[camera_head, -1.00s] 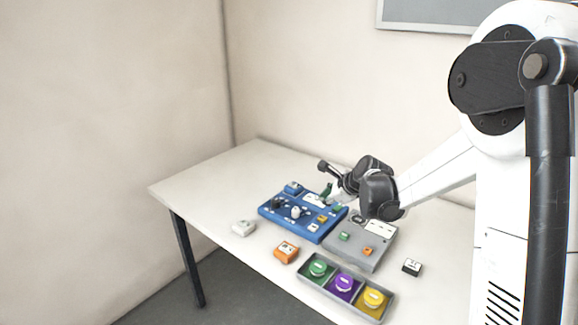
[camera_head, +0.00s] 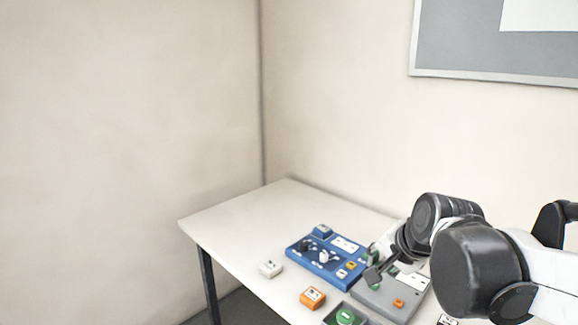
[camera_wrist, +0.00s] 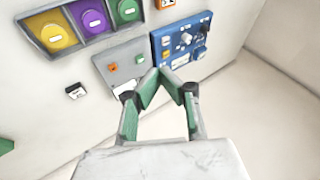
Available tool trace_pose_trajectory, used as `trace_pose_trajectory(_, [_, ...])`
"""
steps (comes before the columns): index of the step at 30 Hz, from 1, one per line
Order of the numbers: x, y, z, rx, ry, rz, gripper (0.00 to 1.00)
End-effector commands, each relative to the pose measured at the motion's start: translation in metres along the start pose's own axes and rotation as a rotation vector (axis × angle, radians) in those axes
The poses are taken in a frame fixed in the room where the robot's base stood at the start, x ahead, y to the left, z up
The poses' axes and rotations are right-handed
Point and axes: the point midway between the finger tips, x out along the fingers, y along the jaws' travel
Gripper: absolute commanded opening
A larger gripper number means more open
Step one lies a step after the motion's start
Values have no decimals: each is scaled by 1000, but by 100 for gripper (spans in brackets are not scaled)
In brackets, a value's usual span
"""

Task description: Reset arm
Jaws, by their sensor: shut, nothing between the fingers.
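My gripper (camera_wrist: 158,72) shows in the wrist view with its green-padded fingers meeting at the tips, shut and empty. In the head view my gripper (camera_head: 371,274) hangs by the right side of the blue panel, over the grey panel's area, and partly hides the grey panel. The blue panel (camera_head: 300,252) lies on the table with several small blocks and knobs on it. The grey panel (camera_head: 388,309) beside it carries a green and an orange piece. Both the blue panel (camera_wrist: 207,58) and the grey panel (camera_wrist: 104,57) lie beyond the fingertips in the wrist view, apart from them.
A tray (camera_wrist: 91,41) holds yellow, purple and green round pieces. A white block (camera_head: 270,269) and an orange block (camera_head: 312,298) lie loose on the table (camera_head: 232,228). A black-and-white block (camera_wrist: 75,91) lies near the grey panel. The table's far left is clear.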

Motion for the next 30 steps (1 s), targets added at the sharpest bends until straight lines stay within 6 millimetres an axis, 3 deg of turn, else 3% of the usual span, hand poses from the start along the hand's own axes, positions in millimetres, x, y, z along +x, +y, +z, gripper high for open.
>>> trace_pose_trajectory(6, [-38, 33, 36, -272, 20, 44, 0])
trace_pose_trajectory(15, [-70, 81, 80, -631, 34, 109, 0])
trace_pose_trajectory(22, [-79, 101, 95, -778, 36, 138, 0])
trace_pose_trajectory(30, [-80, 103, 96, -797, 36, 142, 0])
